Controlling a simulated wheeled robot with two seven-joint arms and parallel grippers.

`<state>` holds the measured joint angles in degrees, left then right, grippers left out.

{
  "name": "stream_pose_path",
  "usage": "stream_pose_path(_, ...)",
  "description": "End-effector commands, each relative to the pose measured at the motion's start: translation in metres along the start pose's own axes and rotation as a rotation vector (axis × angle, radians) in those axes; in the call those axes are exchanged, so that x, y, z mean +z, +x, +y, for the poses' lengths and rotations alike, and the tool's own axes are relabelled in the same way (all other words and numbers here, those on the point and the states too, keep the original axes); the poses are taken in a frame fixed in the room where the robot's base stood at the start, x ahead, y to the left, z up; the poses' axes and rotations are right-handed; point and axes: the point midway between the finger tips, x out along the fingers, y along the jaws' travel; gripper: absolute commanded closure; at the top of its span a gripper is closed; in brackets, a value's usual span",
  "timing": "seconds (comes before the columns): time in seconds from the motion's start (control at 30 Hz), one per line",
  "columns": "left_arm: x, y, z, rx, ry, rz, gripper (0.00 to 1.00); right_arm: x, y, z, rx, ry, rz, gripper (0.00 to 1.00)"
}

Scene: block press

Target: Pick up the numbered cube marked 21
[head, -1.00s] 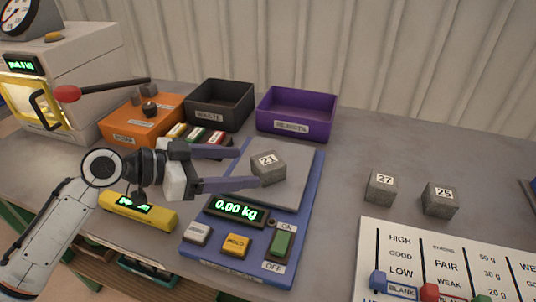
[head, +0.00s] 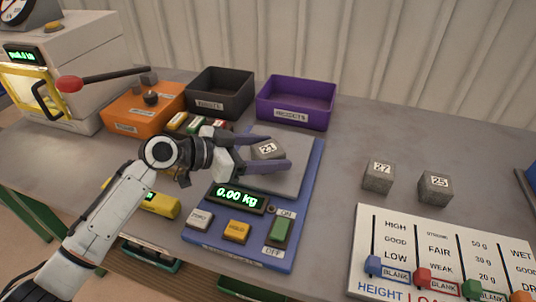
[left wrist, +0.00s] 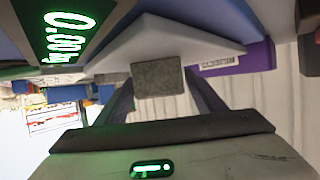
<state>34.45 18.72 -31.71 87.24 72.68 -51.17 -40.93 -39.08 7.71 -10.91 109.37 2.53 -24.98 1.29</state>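The grey cube marked 21 (head: 267,149) sits on the pale plate of the blue scale (head: 302,217). My left gripper (head: 279,153) is open, its two purple fingers one on each side of the cube. In the left wrist view the cube (left wrist: 158,78) shows between the fingers, with some space at its sides. The scale display (head: 240,198) reads 0.00 kg. My right gripper is not in view.
Cubes marked 27 (head: 378,176) and 25 (head: 435,187) stand to the right. A dark waste bin (head: 221,104), a purple rejects bin (head: 297,112) and an orange bin (head: 130,122) are behind. A slider board (head: 440,250) lies front right.

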Motion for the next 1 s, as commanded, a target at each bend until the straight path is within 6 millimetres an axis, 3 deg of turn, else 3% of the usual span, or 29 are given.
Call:
stream_pose_path(0.03,0.000,0.000,0.000,0.000,0.000,0.000,0.46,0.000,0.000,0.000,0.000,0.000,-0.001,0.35)
stream_pose_path(0.23,0.000,0.000,0.000,0.000,-0.001,0.000,0.80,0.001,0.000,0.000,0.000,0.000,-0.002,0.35)
stream_pose_path(0.3,-0.002,-0.001,0.000,-0.001,0.001,0.004,0.87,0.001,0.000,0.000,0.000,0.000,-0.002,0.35)
stream_pose_path(0.57,-0.006,-0.003,-0.001,-0.001,0.003,0.005,0.87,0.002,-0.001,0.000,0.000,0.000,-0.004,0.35)
stream_pose_path(1.0,-0.078,-0.033,-0.001,-0.002,0.006,0.005,0.87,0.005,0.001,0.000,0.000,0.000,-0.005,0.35)
